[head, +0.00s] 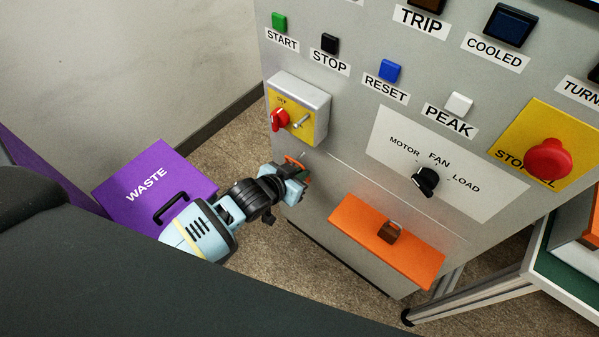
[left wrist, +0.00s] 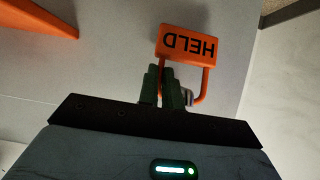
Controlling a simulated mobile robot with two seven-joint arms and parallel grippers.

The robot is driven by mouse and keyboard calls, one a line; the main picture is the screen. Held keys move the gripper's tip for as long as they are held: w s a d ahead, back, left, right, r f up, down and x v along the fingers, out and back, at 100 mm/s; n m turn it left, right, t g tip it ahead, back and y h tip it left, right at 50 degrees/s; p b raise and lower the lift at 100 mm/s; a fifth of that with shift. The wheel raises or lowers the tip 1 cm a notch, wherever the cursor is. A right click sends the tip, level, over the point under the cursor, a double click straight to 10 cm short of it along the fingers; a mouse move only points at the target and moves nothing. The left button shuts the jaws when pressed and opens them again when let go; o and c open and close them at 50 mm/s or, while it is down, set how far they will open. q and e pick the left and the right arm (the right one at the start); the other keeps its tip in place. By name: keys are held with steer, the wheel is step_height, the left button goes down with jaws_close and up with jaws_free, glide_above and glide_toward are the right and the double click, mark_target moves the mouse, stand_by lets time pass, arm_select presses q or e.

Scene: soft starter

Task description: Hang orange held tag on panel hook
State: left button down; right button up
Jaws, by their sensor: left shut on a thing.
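The orange tag (left wrist: 187,44), marked HELD and upside down in the left wrist view, has a plate with an orange loop. My left gripper (left wrist: 164,88) is shut on the tag; its dark green fingers cover one side of the loop. A small grey metal piece (left wrist: 187,98) shows beside the fingers, inside the loop; it may be the panel hook, but I cannot tell whether the loop rests on it. In the head view, my left gripper (head: 299,180) is close to the grey panel (head: 345,185), below the isolator box, and mostly hides the tag (head: 294,162). My right gripper is not in view.
The isolator box (head: 318,100) with a red knob (head: 280,119) is just above my gripper. An orange shelf (head: 360,235) with a brown padlock-like block (head: 391,232) juts out to the right. A table frame (head: 470,300) is lower right.

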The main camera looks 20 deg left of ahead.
arm_select(q)
steer(key=c, duration=1.5)
jaws_free()
steer(key=shift+a, duration=0.15)
steer(key=shift+r, duration=0.1)
steer(key=p+v, duration=0.1)
steer(key=v, duration=0.6)
steer(key=shift+s, duration=0.4)
steer(key=shift+r, duration=0.1)
